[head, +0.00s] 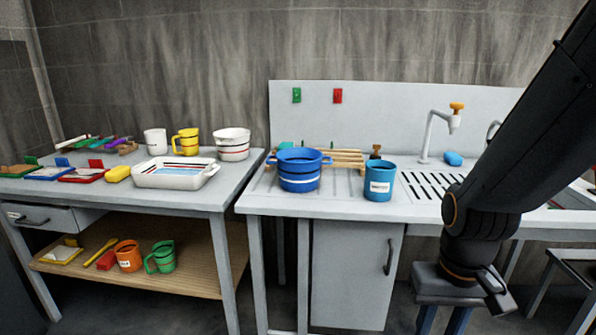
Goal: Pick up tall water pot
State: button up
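Two pots stand on the metal sink counter. One is a tall teal pot (380,182) with a white label too small to read, upright near the front edge. To its left is a wider blue pot (299,180) with two side handles and a white stripe. I cannot tell from the label which is the water pot, but the teal one is narrower and taller in shape. My gripper (442,322) hangs at the lower right, in front of the counter and below its top. Its two bluish fingers look apart with nothing between them; their tips are at the picture's bottom edge.
A wooden rack (345,158) lies behind the pots. A faucet (433,130) and a blue sponge (453,158) are to the right. The left table (225,190) holds a white tray (172,178), cups and a striped bowl (233,144). Mugs sit on its lower shelf (200,270).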

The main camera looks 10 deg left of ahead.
aim_at(379, 174)
jog(key=k, duration=0.5)
jog(key=u, duration=1.7)
jog(key=i, duration=1.25)
jog(key=z, duration=2.3)
jog(key=i, duration=0.5)
